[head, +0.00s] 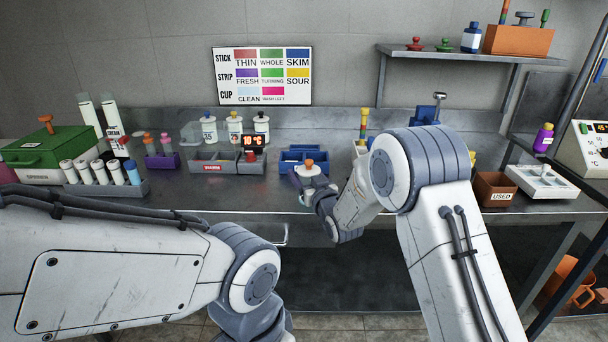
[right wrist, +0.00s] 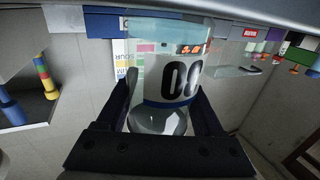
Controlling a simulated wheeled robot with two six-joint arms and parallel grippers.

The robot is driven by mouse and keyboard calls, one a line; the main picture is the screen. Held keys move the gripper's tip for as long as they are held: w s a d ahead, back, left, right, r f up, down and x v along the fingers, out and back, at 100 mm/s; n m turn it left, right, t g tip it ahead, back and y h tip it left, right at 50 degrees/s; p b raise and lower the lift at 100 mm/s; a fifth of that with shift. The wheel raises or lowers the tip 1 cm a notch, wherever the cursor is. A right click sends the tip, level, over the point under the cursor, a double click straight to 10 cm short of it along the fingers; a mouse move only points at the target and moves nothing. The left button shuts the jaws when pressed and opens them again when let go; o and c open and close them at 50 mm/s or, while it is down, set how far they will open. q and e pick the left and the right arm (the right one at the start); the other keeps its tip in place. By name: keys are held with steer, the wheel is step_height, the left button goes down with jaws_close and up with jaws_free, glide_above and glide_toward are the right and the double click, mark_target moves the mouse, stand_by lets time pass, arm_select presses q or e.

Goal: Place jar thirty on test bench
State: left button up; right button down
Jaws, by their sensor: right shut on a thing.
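My right gripper (head: 318,192) is shut on a jar above the front of the steel bench (head: 225,201). In the right wrist view the jar (right wrist: 165,85) is clear glass with a white label and a blue band, between the fingers of the gripper (right wrist: 160,105). In the head view a white top with an orange knob (head: 309,164) shows at the gripper; the fingers hide most of the jar. My left arm shows at lower left, but its gripper is out of view.
Grey bins (head: 212,166) and a blue rack (head: 300,157) sit in front. A tube rack (head: 110,189) and green box (head: 50,148) are at left. Front bench is clear between.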

steer(key=shift+c, duration=2.2)
jaws_free()
steer(key=shift+f, duration=0.1)
steer(key=o, duration=0.4)
